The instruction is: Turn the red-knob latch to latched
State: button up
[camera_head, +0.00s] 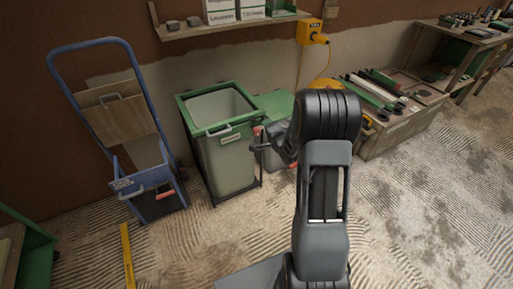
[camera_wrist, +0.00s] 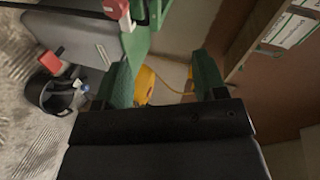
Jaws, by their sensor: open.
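A red knob (camera_wrist: 116,9) with a pale shaft shows at the top edge of the wrist view, beside the green edge of a grey box (camera_wrist: 78,38). In the head view a small red part (camera_head: 257,131) near the bin's right corner looks like the same knob. My gripper (camera_wrist: 163,68) is open, with its two green-padded fingers apart and nothing between them. The knob lies outside the fingers, apart from them. In the head view my arm hides part of the box, and the gripper is too small to make out clearly. The latch's position is unclear.
A green-rimmed bin (camera_head: 226,150) stands left of the box. A black bucket (camera_wrist: 52,98) and a red part (camera_wrist: 51,59) are near the box in the wrist view. A wall shelf (camera_head: 225,26) and a blue hand truck (camera_head: 150,180) are around.

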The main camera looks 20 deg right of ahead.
aim_at(258, 133)
notch_tip(258, 133, down, 12)
jog(key=d+r+m+t+y+b, duration=0.1)
jog(key=d+m+t+y+b, duration=0.15)
jog(key=m+b, duration=0.2)
jog(key=shift+t+h, duration=0.25)
jog(key=shift+t, duration=0.1)
jog(key=w+a+b, duration=0.1)
jog(key=w, duration=0.3)
jog(key=w+b, duration=0.1)
jog(key=w, duration=0.3)
jog(key=w+a+b, duration=0.1)
jog(key=w, duration=0.4)
jog(key=shift+a+f, duration=0.2)
jog(key=shift+a, duration=0.1)
jog(key=shift+c, duration=0.4)
jog(key=c, duration=0.9)
jog(key=shift+o, duration=0.2)
